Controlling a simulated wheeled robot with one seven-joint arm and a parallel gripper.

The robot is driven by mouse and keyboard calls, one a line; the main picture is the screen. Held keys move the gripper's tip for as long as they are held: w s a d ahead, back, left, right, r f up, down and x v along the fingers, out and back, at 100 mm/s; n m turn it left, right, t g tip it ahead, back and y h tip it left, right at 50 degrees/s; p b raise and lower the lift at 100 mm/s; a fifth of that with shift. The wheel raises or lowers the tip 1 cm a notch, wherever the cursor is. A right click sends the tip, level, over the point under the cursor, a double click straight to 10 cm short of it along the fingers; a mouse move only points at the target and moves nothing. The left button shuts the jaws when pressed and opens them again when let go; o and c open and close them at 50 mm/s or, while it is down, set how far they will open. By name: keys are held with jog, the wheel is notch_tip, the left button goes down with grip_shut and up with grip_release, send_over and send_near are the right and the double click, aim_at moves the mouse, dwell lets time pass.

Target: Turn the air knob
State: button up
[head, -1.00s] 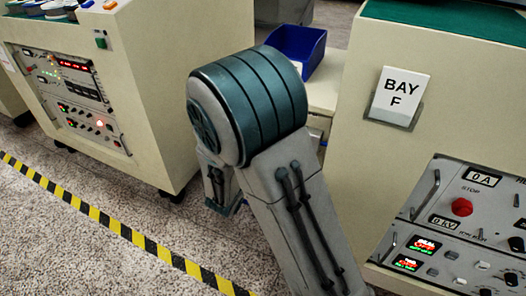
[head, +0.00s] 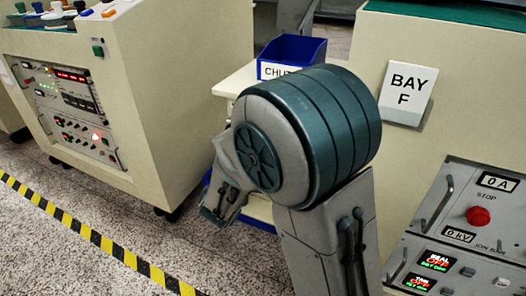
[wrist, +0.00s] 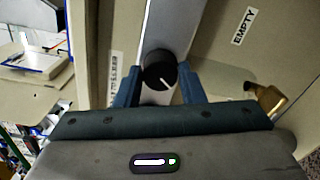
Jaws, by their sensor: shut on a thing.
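A round black knob (wrist: 160,72) with a white pointer line shows in the wrist view, set on a grey metal strip (wrist: 166,28). The pointer slants down to the right. My gripper (wrist: 160,84) has its two blue fingers on either side of the knob, shut on it. In the head view my arm blocks the middle, and my fingers and the knob cannot be seen there.
An EMPTY label (wrist: 243,25) and a brass-coloured part (wrist: 270,101) are right of the knob. In the head view, a blue bin (head: 291,50) sits behind my arm, a BAY F sign (head: 406,94) on the right cabinet, and striped floor tape (head: 105,243) at left.

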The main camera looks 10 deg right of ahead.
jog(key=o, duration=1)
jog(key=p+v, duration=0.2)
jog(key=v, duration=1.2)
jog(key=shift+w+p, duration=0.1)
jog(key=shift+p, duration=0.25)
